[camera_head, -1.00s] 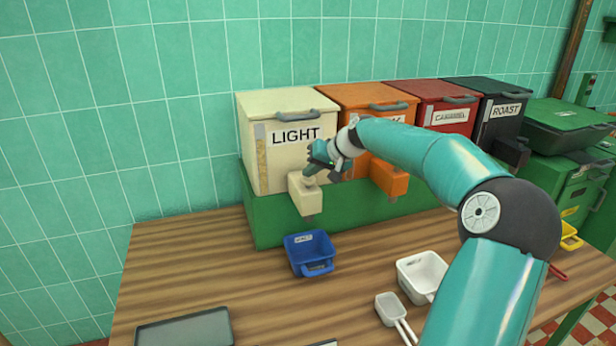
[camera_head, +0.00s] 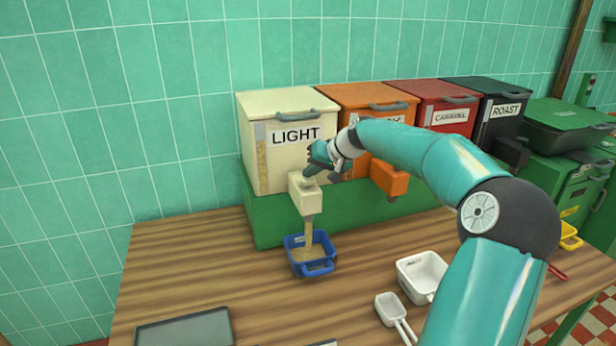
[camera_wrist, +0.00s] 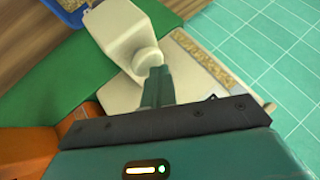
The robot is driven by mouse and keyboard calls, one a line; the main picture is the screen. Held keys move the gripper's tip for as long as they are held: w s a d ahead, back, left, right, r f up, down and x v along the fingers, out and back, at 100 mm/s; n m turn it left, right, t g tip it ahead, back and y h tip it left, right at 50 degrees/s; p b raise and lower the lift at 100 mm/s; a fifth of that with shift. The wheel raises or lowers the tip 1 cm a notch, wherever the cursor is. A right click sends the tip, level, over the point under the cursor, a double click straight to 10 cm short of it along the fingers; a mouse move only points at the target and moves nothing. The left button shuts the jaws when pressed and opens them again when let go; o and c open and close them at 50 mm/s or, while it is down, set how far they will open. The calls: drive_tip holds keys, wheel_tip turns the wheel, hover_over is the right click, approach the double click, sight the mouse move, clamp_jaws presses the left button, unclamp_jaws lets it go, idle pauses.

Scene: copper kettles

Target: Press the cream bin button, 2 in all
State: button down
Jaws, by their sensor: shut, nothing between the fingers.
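The cream bin (camera_head: 258,156), labelled LIGHT, stands at the left end of the bin row. Its cream spout block (camera_head: 304,196) juts from the front. A round cream button (camera_wrist: 149,61) sits on the block in the wrist view. My gripper (camera_head: 308,175) is shut, with its fingertips at the button; in the wrist view the fingertips (camera_wrist: 155,75) appear to touch it or nearly so. A tan stream (camera_head: 309,229) falls from the spout into the blue scoop tub (camera_head: 318,267) below, and tan grains lie in the tub.
Orange (camera_head: 356,108), red (camera_head: 424,96) and black (camera_head: 483,118) bins stand to the right on a green base (camera_head: 266,226). A white tub (camera_head: 420,273) and small white scoop (camera_head: 390,305) lie on the table. A grey tray (camera_head: 186,330) is at the front left.

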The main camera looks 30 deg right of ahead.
sight(311, 180)
drive_tip(key=shift+r, duration=1.05)
drive_tip(key=shift+r, duration=0.15)
wheel_tip(311, 180, up, 5)
drive_tip(key=shift+f, duration=0.1)
idle(2.3)
